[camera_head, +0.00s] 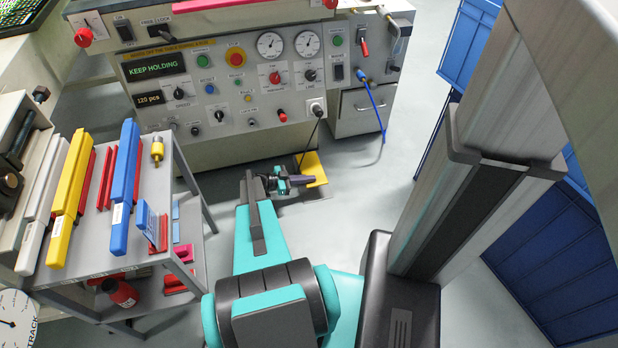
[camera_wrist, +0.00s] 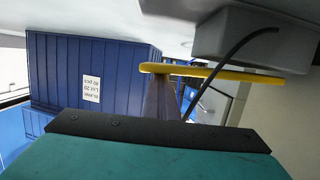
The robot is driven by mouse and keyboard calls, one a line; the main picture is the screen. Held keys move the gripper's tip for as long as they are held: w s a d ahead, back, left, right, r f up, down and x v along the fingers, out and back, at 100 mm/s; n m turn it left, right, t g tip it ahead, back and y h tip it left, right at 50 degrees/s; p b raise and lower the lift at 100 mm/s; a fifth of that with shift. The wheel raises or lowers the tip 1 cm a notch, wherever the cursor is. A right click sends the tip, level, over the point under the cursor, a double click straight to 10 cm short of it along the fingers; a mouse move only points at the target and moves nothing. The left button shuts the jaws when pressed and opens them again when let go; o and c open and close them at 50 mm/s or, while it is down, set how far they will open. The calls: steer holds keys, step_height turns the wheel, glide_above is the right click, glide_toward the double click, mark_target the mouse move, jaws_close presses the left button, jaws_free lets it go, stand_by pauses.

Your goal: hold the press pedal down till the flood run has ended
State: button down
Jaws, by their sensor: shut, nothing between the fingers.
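The yellow press pedal (camera_head: 313,163) sits low on the floor in front of the grey press panel. It shows edge-on in the wrist view (camera_wrist: 225,73), fixed by a grey box (camera_wrist: 235,35). My gripper (camera_head: 312,181) is shut and empty, with its dark fingers reaching over the pedal's near part. In the wrist view the fingers (camera_wrist: 160,98) meet the pedal's left end and seem to touch it. How far the pedal is pressed I cannot tell. The green display (camera_head: 157,68) on the panel reads KEEP HOLDING.
A black cable runs from the pedal up to a panel socket (camera_head: 316,107). A smaller display (camera_head: 148,98) reads 120 pcs. A grey cart (camera_head: 140,215) with coloured bars stands left of my arm. Blue bins (camera_head: 560,265) stand at the right. A blue hose (camera_head: 378,112) hangs at the cabinet.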

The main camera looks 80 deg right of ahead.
mark_target(307, 173)
steer(key=shift+w+a+f, duration=0.3)
steer(key=shift+f, duration=0.3)
stand_by(1.9)
steer(key=shift+r, duration=0.15)
stand_by(1.3)
steer(key=r+p, duration=0.1)
steer(key=r, duration=0.1)
steer(key=r+p, duration=0.2)
steer(key=shift+d+r, duration=0.2)
steer(key=shift+r, duration=0.05)
steer(key=shift+w+a+r+p, duration=0.1)
steer(key=shift+w+r+p, duration=0.2)
steer(key=shift+p, duration=0.1)
steer(key=p+v, duration=0.1)
steer(key=v, duration=0.8)
steer(key=shift+p, duration=0.35)
steer(key=shift+w, duration=0.1)
